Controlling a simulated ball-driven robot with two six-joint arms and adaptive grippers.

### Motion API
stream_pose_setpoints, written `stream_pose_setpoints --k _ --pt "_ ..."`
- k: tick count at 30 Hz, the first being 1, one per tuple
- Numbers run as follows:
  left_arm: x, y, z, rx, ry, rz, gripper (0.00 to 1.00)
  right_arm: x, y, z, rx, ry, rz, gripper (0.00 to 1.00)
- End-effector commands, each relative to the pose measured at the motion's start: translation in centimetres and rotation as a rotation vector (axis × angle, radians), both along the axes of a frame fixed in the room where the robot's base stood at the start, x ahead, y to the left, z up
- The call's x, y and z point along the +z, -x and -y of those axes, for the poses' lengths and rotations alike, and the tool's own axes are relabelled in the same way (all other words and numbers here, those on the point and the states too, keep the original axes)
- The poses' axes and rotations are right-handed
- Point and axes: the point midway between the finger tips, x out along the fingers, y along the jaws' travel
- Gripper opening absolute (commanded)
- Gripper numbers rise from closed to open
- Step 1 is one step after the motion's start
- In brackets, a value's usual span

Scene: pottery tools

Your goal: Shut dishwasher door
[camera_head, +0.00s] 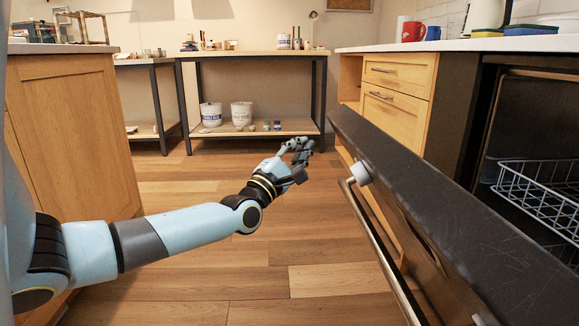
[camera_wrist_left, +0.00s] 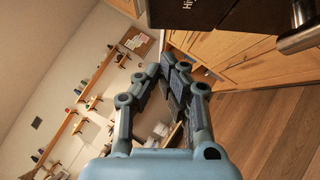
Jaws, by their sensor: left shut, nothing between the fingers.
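The dishwasher door (camera_head: 450,220) hangs partly open at the right of the head view, tilted out from the dishwasher (camera_head: 530,130). Its bar handle (camera_head: 378,252) runs along the outer face. My left gripper (camera_head: 304,146) is shut and empty, just left of the door's far top corner, apart from it as far as I can tell. In the left wrist view the gripper's fingers (camera_wrist_left: 185,75) are close together. A dark door edge (camera_wrist_left: 205,14) and a metal handle end (camera_wrist_left: 300,38) show at that view's top right. My right gripper is not in view.
A wire rack (camera_head: 540,195) sits inside the dishwasher. Wooden drawers (camera_head: 398,75) stand beyond the door. A wooden cabinet (camera_head: 75,140) is at the left. A shelf table (camera_head: 250,53) with pots stands at the back. The wooden floor between is clear.

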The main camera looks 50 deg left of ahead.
Motion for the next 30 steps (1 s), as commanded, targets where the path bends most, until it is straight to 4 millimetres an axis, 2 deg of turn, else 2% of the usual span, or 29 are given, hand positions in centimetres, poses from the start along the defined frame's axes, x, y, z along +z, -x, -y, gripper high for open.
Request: stream_pose_setpoints --k 3,9,24,28,30 --pt "0.8 -2.0 0.2 0.000 0.003 0.002 0.00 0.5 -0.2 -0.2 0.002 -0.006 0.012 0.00" --pt "2.2 -3.5 1.6 -0.001 0.003 0.000 0.00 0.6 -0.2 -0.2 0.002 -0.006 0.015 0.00" --pt "2.6 -4.0 2.1 -0.001 0.001 -0.002 0.00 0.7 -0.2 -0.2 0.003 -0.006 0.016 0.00" --pt "3.3 -4.4 2.4 0.000 -0.005 -0.005 0.00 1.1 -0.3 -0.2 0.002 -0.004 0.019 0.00" --pt "4.0 -4.9 2.9 -0.001 -0.011 -0.013 0.00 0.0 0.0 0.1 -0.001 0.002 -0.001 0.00"
